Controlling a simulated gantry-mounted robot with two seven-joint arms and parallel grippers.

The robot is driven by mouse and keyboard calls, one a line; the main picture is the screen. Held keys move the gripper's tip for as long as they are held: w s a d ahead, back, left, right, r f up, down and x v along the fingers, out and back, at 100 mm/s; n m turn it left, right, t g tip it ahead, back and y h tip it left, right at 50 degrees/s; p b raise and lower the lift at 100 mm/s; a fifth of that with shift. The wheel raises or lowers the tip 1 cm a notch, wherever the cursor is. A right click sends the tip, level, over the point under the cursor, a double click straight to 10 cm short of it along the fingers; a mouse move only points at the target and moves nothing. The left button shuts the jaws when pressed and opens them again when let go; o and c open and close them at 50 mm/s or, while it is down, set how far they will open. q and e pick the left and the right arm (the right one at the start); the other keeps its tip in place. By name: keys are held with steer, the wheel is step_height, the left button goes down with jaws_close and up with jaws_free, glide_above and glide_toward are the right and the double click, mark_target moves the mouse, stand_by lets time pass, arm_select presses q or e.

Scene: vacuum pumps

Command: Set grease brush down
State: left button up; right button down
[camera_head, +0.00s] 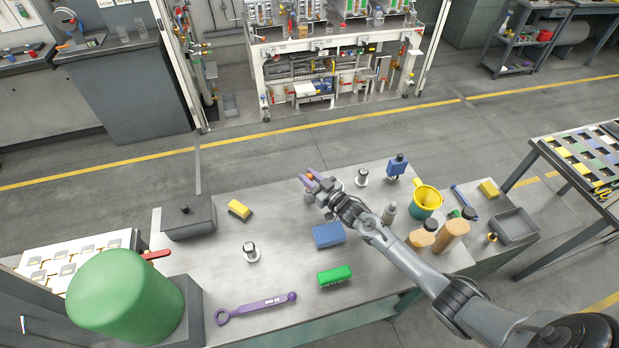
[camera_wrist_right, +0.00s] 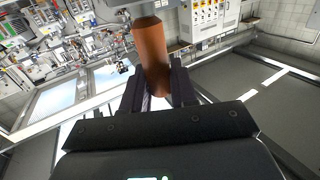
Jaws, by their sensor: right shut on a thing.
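My right gripper (camera_head: 311,183) is over the far middle of the metal workbench (camera_head: 215,262). It is shut on a small orange-brown piece, which I take to be the grease brush handle. In the right wrist view the brown cylindrical handle (camera_wrist_right: 151,48) stands between the two dark fingers of my right gripper (camera_wrist_right: 155,82). The bristle end cannot be made out. Whether the brush touches the bench is unclear. My left gripper is not in view.
A blue block (camera_head: 328,235), green scrubbing brush (camera_head: 334,275), purple wrench (camera_head: 256,307) and yellow sponge (camera_head: 239,209) lie on the bench. A metal fitting (camera_head: 361,178) and blue bottle (camera_head: 396,168) stand right of the gripper. Bare bench shows left of the gripper.

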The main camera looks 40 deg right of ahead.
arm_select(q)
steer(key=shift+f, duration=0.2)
arm_select(e)
steer(key=shift+f, duration=0.25)
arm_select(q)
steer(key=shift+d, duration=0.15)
arm_select(e)
steer(key=c, duration=0.8)
jaws_free()
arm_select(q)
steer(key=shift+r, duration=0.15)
arm_select(e)
steer(key=shift+r, duration=0.15)
